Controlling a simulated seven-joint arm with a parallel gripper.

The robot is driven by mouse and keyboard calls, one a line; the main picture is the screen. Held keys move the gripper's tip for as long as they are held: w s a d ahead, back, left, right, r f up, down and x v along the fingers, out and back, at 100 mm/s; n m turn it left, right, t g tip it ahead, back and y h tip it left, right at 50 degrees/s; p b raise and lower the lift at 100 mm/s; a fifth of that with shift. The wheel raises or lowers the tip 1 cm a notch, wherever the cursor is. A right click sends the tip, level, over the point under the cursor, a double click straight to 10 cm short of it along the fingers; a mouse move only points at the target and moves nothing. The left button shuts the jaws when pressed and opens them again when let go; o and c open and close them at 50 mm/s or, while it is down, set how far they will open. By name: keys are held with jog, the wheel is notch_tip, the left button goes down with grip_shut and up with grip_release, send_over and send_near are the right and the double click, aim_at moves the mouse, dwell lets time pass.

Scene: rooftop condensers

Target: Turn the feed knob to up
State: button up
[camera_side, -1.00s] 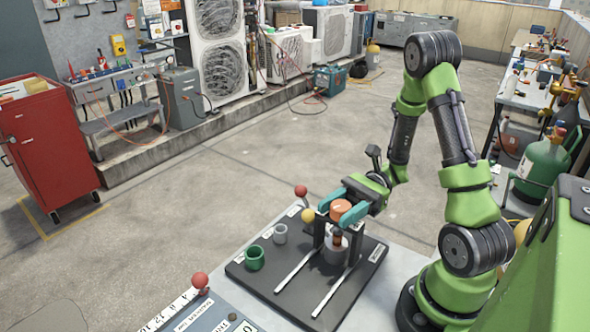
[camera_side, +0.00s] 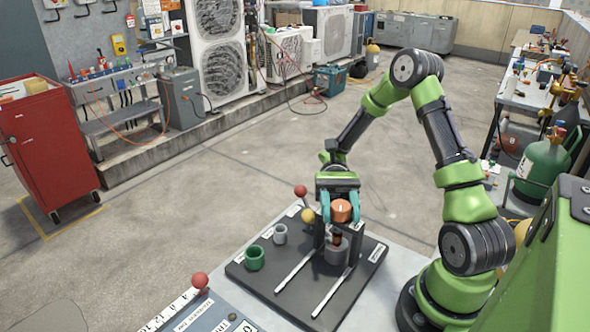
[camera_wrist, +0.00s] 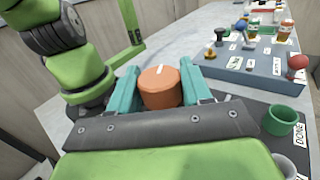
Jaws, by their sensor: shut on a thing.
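The orange feed knob (camera_side: 341,211) is a round cap with a white line on its top, set on a dark upright block on the black board (camera_side: 262,283). My gripper (camera_side: 338,208) is shut on the knob, with one teal finger on each side. In the wrist view the knob (camera_wrist: 160,88) sits between the two teal fingers (camera_wrist: 160,90), its white line near the far edge of the top. No label for the knob's positions can be read.
On the board are a green cup (camera_side: 255,258), a grey cup (camera_side: 280,234), two pale rails, and red and yellow ball-topped levers (camera_side: 300,191). A blue-grey panel with another red ball (camera_side: 200,280) lies at the front left. A red cabinet (camera_side: 45,145) stands far left.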

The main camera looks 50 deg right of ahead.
jog(key=shift+n+g+h, duration=0.5)
jog(key=shift+g, duration=0.1)
jog(key=o, duration=1)
jog(key=shift+c, duration=0.2)
jog(key=v, duration=0.7)
jog(key=shift+w, duration=0.25)
jog(key=shift+d, duration=0.1)
